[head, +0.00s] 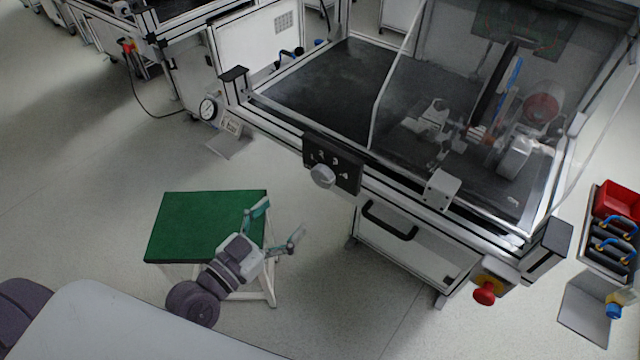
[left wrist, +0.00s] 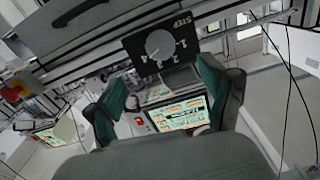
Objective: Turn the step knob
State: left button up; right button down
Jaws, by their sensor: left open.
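The step knob (head: 322,176) is a round grey knob on a black panel (head: 345,172) with white numerals, fixed to the front rail of the test bench. In the left wrist view the knob (left wrist: 160,45) shows at the upper middle, on the black panel marked STEP. My left gripper (head: 277,225) is open and empty, over the right edge of the green-topped table, below and left of the knob and apart from it. Its teal fingers (left wrist: 168,98) show spread in the left wrist view, with the knob beyond them. My right gripper is in neither view.
The green-topped table (head: 190,220) stands below my left arm. A red emergency button (head: 485,293) sits at the bench's right front corner. A gauge (head: 208,108) is at the left corner. A drawer with a black handle (head: 390,220) is under the panel.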

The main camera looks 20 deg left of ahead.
aim_at(319, 181)
pick_arm(q)
jog(key=p+x, duration=0.1)
jog(key=x, duration=1)
jog(key=shift+w+p, duration=0.2)
jog(key=shift+p, duration=0.1)
jog(key=shift+f, duration=0.1)
jog(key=shift+c, duration=0.5)
jog(key=c, duration=1.1)
